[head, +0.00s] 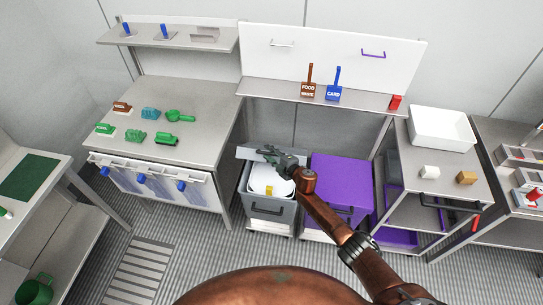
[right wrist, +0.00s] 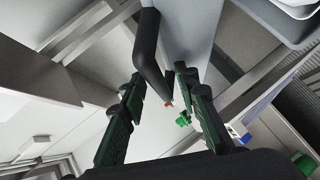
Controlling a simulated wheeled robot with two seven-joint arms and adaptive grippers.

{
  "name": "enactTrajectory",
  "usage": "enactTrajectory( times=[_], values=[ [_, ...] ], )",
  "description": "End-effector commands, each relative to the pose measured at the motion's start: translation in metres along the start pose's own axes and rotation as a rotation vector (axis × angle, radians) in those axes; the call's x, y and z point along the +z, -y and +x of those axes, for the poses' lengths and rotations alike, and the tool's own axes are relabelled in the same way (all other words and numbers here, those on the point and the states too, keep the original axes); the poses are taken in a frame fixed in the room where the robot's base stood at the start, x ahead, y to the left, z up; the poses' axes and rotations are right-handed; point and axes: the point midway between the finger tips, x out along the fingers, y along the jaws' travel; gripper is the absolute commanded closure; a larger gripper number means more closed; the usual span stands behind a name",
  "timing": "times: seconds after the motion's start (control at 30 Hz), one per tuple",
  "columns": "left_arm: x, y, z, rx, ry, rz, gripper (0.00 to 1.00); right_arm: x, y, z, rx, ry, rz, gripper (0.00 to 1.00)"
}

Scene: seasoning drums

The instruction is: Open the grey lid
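The grey lid (head: 244,153) stands raised at the back of the grey bin (head: 268,208), and the bin's mouth is uncovered. White contents with a yellow piece show inside. My right gripper (head: 272,153) is at the upper edge of the lid and hides part of it. In the right wrist view, the green fingers of my right gripper (right wrist: 164,108) are spread apart. A dark handle (right wrist: 150,60) reaches between them from the grey lid panel (right wrist: 190,30); I see no firm grip on it. My left gripper is not in view.
A purple-lidded bin (head: 343,180) stands right beside the grey bin, under my right arm. A worktable (head: 205,95) with green items is to the left. A shelf (head: 290,95) with two signs hangs above the bins. The striped floor in front is free.

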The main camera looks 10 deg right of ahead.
Motion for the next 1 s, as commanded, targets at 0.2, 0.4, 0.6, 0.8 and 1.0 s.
enactTrajectory(
  times=[0.2, 0.4, 0.6, 0.8, 1.0],
  values=[
    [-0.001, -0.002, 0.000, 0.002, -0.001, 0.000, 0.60, 0.003, -0.001, -0.017, 0.001, 0.002, -0.006, 0.71],
    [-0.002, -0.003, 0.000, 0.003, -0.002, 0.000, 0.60, 0.002, 0.000, -0.049, 0.000, 0.000, -0.006, 0.71],
    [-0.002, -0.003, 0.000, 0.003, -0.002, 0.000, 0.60, 0.001, 0.000, -0.083, -0.001, 0.000, -0.004, 0.71],
    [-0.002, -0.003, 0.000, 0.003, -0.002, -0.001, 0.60, 0.000, 0.001, -0.109, -0.001, -0.001, -0.001, 0.71],
    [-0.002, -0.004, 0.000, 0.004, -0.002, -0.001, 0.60, 0.000, 0.000, -0.118, 0.000, -0.001, 0.001, 0.71]
  ],
)
